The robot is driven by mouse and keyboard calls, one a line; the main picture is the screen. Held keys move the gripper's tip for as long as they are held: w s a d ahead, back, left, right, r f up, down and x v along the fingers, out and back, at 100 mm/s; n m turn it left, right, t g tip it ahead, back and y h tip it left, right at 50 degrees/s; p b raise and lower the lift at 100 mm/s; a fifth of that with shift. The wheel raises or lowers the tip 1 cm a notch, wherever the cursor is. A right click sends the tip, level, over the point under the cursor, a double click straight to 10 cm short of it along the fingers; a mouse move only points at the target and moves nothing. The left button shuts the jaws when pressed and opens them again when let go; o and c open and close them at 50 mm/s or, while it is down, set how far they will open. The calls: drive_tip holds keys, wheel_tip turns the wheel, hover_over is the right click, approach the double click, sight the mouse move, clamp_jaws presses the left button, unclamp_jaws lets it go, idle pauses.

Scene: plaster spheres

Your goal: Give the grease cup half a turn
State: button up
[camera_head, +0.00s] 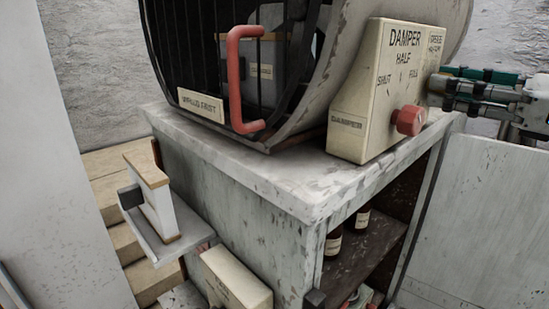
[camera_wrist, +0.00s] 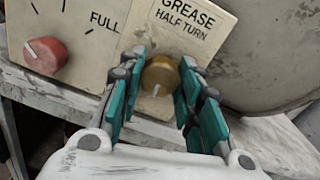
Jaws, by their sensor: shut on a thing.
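The grease cup (camera_wrist: 158,78) is a round brass-coloured knob on the cream control box, under the printed words GREASE HALF TURN. A small pale mark shows on its lower edge, pointing down in the wrist view. My gripper (camera_wrist: 161,68) has its teal-padded fingers on either side of the cup and is shut on it. In the head view my gripper (camera_head: 438,82) reaches in from the right to the box's side face, and its fingers hide the cup there.
The red damper knob (camera_head: 409,120) sits close beside the cup on the cream box (camera_head: 347,120). A drum with a red handle (camera_head: 236,75) stands left. The cabinet top (camera_head: 290,185) bears both. A small shelf (camera_head: 165,240) juts out at lower left.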

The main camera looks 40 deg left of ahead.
drive_tip(key=shift+w, duration=0.1)
idle(0.3)
drive_tip(key=o, duration=1)
drive_tip(key=shift+o, duration=0.2)
drive_tip(key=d, duration=1.2)
drive_tip(key=shift+s, duration=0.3)
